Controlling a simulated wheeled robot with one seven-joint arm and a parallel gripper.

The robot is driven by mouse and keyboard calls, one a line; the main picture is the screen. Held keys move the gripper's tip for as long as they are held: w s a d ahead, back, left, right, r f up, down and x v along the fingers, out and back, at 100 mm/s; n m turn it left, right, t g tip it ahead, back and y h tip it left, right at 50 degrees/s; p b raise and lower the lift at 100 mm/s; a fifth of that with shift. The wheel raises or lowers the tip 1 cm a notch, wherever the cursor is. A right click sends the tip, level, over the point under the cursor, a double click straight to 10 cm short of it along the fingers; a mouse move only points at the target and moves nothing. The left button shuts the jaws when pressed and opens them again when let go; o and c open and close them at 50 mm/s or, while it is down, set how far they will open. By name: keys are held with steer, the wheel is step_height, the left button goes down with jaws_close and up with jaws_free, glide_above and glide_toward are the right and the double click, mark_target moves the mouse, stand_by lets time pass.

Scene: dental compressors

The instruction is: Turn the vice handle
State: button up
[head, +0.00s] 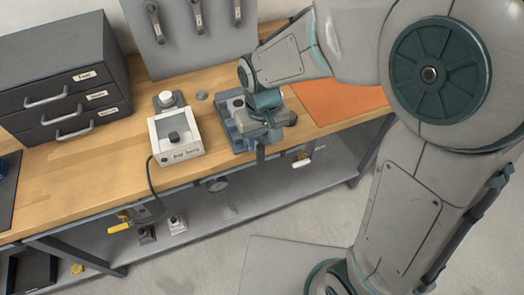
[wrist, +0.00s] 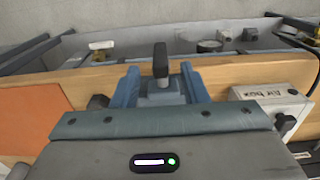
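The blue vice (head: 228,128) sits at the front edge of the wooden bench, partly covered by my gripper (head: 262,122). The dark vice handle (head: 260,153) stands upright at the vice's front, by the bench edge. In the wrist view the handle (wrist: 160,62) shows above a blue block, between two blue vice parts (wrist: 127,88). My gripper's grey and teal body fills the bottom of the wrist view (wrist: 160,125). It is over the vice, behind the handle. My fingertips are hidden, so their opening and any contact do not show.
A white box with a dark knob (head: 176,140) stands left of the vice. An orange mat (head: 340,100) lies to the right. A drawer cabinet (head: 65,80) is at the far left. A tool panel (head: 190,35) rises behind. A lower shelf (head: 215,208) runs under the bench.

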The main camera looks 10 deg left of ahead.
mark_target(262, 148)
step_height(262, 148, down, 6)
steer(key=shift+r, duration=0.1)
jaws_close()
